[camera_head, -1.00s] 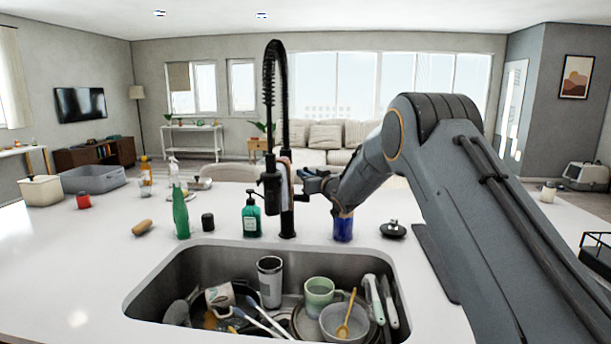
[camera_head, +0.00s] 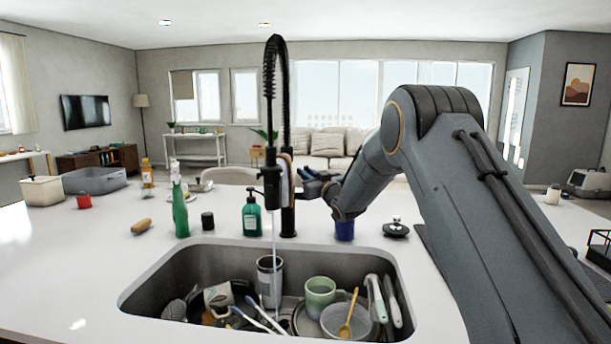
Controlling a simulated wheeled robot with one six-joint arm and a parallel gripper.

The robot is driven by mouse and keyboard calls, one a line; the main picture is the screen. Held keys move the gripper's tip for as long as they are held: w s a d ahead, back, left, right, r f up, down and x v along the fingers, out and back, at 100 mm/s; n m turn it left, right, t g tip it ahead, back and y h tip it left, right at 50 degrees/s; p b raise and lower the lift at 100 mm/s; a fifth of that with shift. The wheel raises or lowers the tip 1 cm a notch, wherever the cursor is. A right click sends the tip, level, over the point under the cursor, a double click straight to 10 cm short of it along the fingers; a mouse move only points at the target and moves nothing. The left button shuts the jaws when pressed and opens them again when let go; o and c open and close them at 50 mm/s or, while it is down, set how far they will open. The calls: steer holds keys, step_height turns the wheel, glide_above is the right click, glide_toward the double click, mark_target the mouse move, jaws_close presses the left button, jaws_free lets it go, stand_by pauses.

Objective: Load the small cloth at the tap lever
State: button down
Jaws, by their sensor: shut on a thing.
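A black spring-neck tap (camera_head: 288,215) stands behind the sink. A thin stream of water (camera_head: 274,240) runs from its spout into a grey tumbler (camera_head: 270,277) in the sink. My gripper (camera_head: 303,181) is at the right side of the tap column, shut. A narrow pinkish strip, apparently the small cloth (camera_head: 288,163), shows at the column by my fingertips. The tap and my fingers overlap there, so the grip itself and the tap lever are not clear.
The sink (camera_head: 150,291) holds a green mug (camera_head: 319,294), a bowl, utensils and other dishes. A green soap bottle (camera_head: 251,216), a green spray bottle (camera_head: 180,212), a blue item (camera_head: 344,230) and a black lidded item (camera_head: 396,228) stand around it. The left counter front is clear.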

steer(key=c, duration=1.7)
jaws_free()
steer(key=shift+c, duration=0.2)
steer(key=b+v, duration=0.1)
steer(key=v, duration=0.7)
steer(key=shift+b, duration=0.4)
steer(key=shift+r, duration=0.1)
